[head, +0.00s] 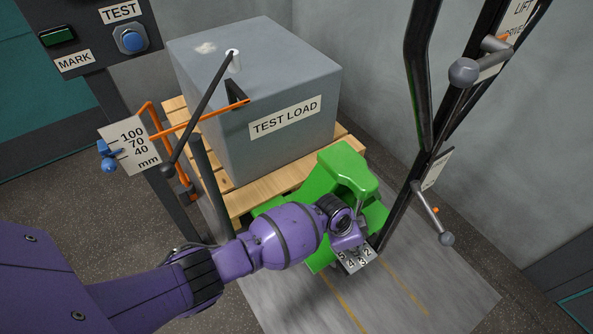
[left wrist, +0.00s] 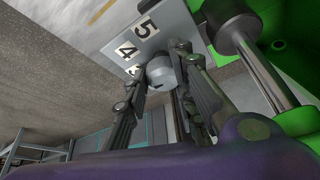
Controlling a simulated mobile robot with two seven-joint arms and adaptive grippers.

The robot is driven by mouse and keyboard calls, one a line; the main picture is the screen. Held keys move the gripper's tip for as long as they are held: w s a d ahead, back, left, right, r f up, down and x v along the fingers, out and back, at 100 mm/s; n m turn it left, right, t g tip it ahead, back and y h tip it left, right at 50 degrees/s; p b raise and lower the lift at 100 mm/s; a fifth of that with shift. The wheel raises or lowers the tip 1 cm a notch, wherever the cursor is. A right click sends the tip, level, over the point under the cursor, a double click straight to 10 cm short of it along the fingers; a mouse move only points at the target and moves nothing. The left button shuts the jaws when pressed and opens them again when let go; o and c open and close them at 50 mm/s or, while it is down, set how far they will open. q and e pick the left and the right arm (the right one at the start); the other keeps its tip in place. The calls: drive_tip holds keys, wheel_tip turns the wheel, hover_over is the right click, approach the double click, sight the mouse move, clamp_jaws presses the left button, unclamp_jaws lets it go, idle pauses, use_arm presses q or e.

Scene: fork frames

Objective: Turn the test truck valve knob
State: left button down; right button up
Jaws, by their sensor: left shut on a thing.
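My left gripper (head: 350,241) reaches down beside the green truck body (head: 343,172) in the head view. In the left wrist view its two dark fingers (left wrist: 166,68) are closed on either side of a round grey valve knob (left wrist: 159,72). The knob stands in front of a pale plate (left wrist: 135,36) with number labels; 4 and 5 are readable there. The plate also shows in the head view (head: 357,261), just below the gripper. The knob is hidden by the gripper in the head view. My right gripper is in neither view.
A grey TEST LOAD block (head: 262,100) sits on a wooden pallet (head: 353,147) behind the truck. Black posts with a ball-ended lever (head: 463,72) rise at the right. A height scale (head: 130,144) and a TEST button panel (head: 107,35) stand at the left. Floor at the front right is clear.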

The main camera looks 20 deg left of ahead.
use_arm(q)
drive_tip(key=shift+s+d+f+n+p, duration=0.15)
drive_tip(key=shift+s+d+n+p, duration=0.2)
drive_tip(key=shift+s+d+n, duration=0.1)
drive_tip(key=c, duration=1.6)
unclamp_jaws()
drive_tip(key=shift+w+a, duration=0.1)
drive_tip(key=shift+w+a, duration=0.15)
drive_tip(key=shift+w, duration=0.05)
drive_tip(key=shift+a+r, duration=0.2)
drive_tip(key=shift+r, duration=0.4)
drive_tip(key=shift+s+d+v, duration=0.1)
drive_tip(key=shift+d+v, duration=0.05)
drive_tip(key=shift+v, duration=2.6)
drive_tip(key=shift+s+d+v, duration=0.1)
drive_tip(key=shift+d+v, duration=0.05)
drive_tip(key=shift+v, duration=2.65)
